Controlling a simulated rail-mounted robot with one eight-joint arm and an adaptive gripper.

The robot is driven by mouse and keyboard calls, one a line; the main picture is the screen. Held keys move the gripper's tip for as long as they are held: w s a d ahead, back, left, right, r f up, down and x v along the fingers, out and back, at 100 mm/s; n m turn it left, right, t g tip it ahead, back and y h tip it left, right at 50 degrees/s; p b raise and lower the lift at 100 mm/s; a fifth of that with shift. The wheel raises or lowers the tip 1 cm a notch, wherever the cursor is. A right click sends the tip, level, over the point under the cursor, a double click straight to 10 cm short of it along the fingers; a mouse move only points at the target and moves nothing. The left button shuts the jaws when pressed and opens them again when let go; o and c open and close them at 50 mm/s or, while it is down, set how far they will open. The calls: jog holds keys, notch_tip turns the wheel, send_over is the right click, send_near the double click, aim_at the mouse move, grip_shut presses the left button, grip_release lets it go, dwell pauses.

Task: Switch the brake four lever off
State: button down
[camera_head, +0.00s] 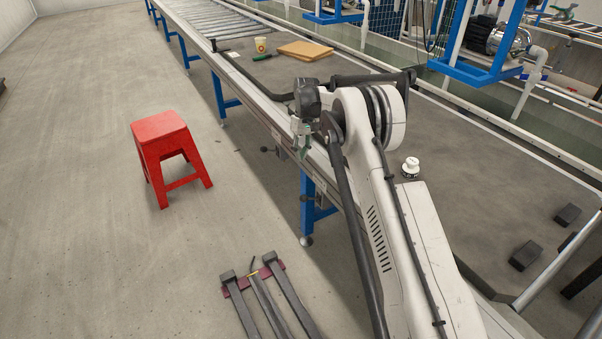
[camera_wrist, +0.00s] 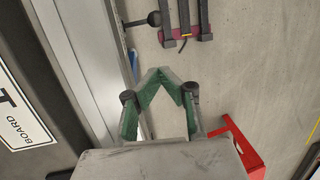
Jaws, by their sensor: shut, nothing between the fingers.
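A small lever with a round black knob (camera_head: 265,149) sticks out sideways from the side of the long conveyor frame. In the wrist view a black-knobbed lever (camera_wrist: 152,19) juts right from the rail, above my fingertips and apart from them. No lever label is readable, so I cannot tell its number or its on or off position. My gripper (camera_head: 303,152) hangs beside the conveyor edge, right of the knob in the head view. In the wrist view my gripper's green-lined fingers (camera_wrist: 162,72) meet at the tips, shut and empty.
A red stool (camera_head: 168,150) stands on the floor to the left. Dark forks with a maroon crossbar (camera_head: 253,275) lie below. A cup (camera_head: 261,45), brown boards (camera_head: 304,50) and a white-topped knob (camera_head: 410,167) are on the conveyor side. Floor beside the conveyor is mostly clear.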

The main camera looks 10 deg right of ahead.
jog(key=s+f+b, duration=0.4)
jog(key=s+f, duration=0.1)
jog(key=f, duration=0.6)
jog(key=shift+s+a, duration=0.2)
jog(key=shift+a, duration=0.15)
jog(key=shift+a+f, duration=0.1)
jog(key=shift+f, duration=0.05)
jog(key=shift+a+f+h, duration=0.15)
jog(key=shift+h, duration=0.15)
